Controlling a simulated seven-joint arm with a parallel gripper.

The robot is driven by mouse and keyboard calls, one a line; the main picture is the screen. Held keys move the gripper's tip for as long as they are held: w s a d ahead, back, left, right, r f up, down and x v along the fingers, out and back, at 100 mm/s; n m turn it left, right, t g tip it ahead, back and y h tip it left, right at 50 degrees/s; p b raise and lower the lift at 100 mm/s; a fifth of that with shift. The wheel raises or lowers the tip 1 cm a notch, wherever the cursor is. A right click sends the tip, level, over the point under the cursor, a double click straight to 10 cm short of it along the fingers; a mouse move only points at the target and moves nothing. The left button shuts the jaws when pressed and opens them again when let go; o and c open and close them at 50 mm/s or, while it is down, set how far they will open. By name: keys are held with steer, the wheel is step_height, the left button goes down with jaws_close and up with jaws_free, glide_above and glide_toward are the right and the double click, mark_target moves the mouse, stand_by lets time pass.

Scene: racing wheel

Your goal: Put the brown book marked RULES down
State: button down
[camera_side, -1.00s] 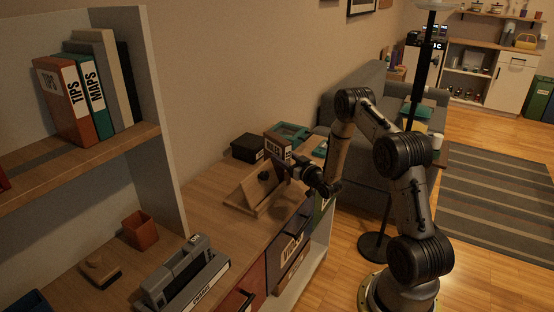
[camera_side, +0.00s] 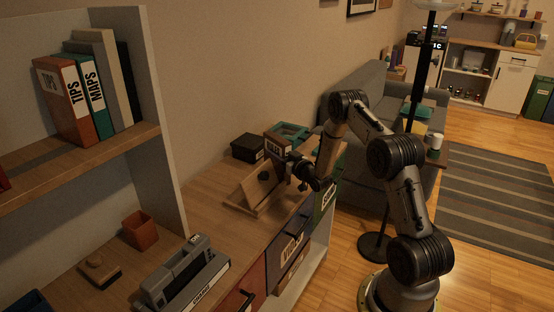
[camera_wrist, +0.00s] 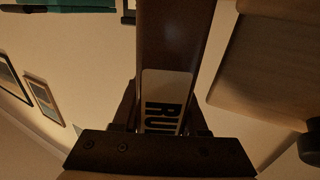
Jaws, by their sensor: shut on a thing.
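The brown book marked RULES (camera_side: 279,146) stands roughly upright at the far end of the wooden counter in the side view. My gripper (camera_side: 292,161) is shut on the book, reaching in from the right. In the wrist view the book (camera_wrist: 176,38) rises between the fingers of my gripper (camera_wrist: 163,121), with part of its label showing "RU". The book's lower edge is hidden in the side view, so I cannot tell whether it touches the counter.
A slanted wooden stand (camera_side: 247,192) with a dark knob is just in front of the book. A black box (camera_side: 247,148) and a teal tray (camera_side: 292,130) are close behind. Bare counter (camera_side: 205,207) lies left of the stand.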

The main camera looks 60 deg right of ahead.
steer(key=shift+r, duration=0.2)
step_height(320, 180, up, 18)
stand_by(0.7)
